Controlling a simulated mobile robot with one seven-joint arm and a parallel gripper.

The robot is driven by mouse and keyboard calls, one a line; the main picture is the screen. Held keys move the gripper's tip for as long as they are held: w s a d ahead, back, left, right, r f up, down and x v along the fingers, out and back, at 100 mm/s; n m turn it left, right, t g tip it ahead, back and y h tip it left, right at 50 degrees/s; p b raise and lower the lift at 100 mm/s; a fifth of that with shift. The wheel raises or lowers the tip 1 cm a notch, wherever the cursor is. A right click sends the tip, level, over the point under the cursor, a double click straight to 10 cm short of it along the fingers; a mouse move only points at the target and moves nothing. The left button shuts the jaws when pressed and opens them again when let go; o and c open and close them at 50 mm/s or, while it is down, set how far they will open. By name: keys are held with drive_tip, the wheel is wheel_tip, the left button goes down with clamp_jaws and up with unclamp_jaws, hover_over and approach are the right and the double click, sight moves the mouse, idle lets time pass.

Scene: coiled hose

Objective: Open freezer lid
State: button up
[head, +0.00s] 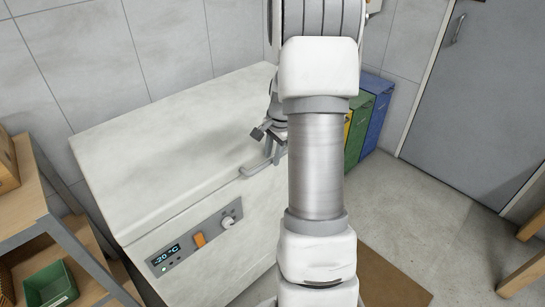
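The white chest freezer (180,150) stands against the tiled wall, and its lid (170,130) looks closed. A grey bar handle (256,171) runs along the lid's front edge. My gripper (270,148) is just above and beside the right part of this handle, at the front of the lid. My own arm hides part of the gripper and the handle's right end. I cannot tell whether the fingers touch the bar or how far apart they are.
The freezer's front panel has a display reading -20 °C (167,254) and an orange switch (199,240). A shelf (25,195) with a green bin (48,286) stands at left. Green (356,135) and blue (377,115) bins stand behind my arm.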

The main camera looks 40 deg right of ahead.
drive_tip(key=shift+f, duration=0.2)
clamp_jaws()
idle(1.4)
